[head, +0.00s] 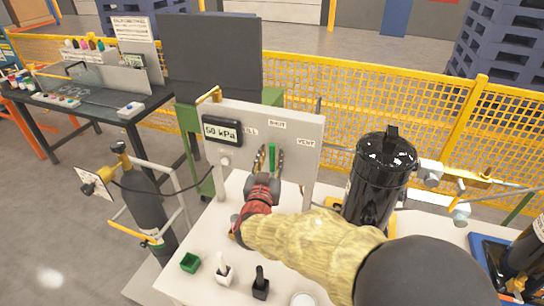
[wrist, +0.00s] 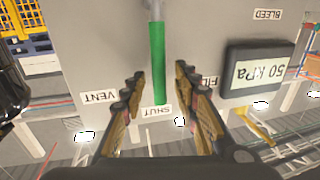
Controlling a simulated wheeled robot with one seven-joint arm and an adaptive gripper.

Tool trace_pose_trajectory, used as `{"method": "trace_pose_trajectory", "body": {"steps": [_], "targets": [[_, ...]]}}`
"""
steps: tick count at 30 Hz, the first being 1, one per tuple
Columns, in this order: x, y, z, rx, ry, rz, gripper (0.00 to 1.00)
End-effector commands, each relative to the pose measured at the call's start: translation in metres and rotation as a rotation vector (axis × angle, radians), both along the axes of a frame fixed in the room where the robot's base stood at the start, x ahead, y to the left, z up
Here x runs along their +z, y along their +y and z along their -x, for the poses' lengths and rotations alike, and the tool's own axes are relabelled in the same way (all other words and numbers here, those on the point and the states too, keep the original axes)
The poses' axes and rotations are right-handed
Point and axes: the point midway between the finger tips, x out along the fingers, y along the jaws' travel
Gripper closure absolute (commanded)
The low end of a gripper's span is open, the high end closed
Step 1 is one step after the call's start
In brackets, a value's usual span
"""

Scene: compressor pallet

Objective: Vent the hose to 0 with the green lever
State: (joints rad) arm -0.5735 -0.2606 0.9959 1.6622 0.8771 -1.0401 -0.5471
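The green lever (head: 272,157) stands upright on the grey panel (head: 301,150), its free end at the SHUT label (head: 277,125). The VENT label (head: 306,142) is to its right. The wrist view is upside down and shows the lever (wrist: 158,60) between the fingers, with VENT (wrist: 98,97) on the left. My gripper (head: 271,160) is open, one finger on each side of the lever, with visible gaps on both sides. The gauge (head: 222,131) on the panel reads 50 kPa; it also shows in the wrist view (wrist: 258,70). The FILL label is partly hidden.
A black cylinder (head: 379,182) stands right of the panel, near my arm. A dark gas bottle (head: 145,200) stands in a frame at left. A green box (head: 190,262) and small black and white items sit on the white table's front. A yellow mesh fence runs behind.

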Motion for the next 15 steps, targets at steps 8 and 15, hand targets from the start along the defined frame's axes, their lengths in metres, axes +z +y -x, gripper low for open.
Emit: {"method": "trace_pose_trajectory", "body": {"steps": [8, 15], "targets": [[0.0, -0.003, -0.016, 0.0, 0.001, -0.001, 0.7], [0.0, -0.003, -0.016, 0.001, 0.001, -0.001, 0.72]]}}
